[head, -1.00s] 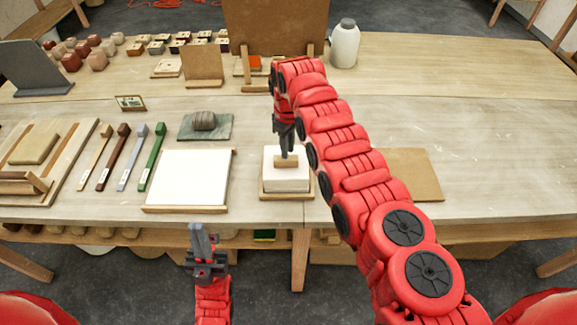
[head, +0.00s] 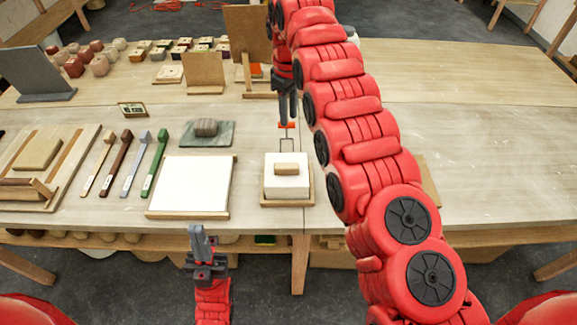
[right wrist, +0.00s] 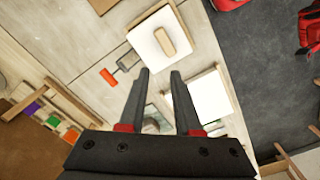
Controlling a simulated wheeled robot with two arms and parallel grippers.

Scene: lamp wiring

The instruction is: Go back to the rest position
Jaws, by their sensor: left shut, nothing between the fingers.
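My right gripper (head: 287,121) hangs above the table, apart from the white block (head: 287,184) with a wooden handle (head: 287,169). The block sits in a wooden tray (head: 287,204). In the right wrist view my right gripper (right wrist: 160,72) has its fingers spread with nothing between them. My left gripper (head: 197,230) is low in front of the table edge, shut and empty.
A tool with an orange handle (right wrist: 108,77) lies beside the block. A white panel (head: 192,184), several coloured sticks (head: 132,170) and a grey stone on a mat (head: 205,128) lie to the left. An upright brown board (head: 245,38) stands behind. The table's right side is largely clear.

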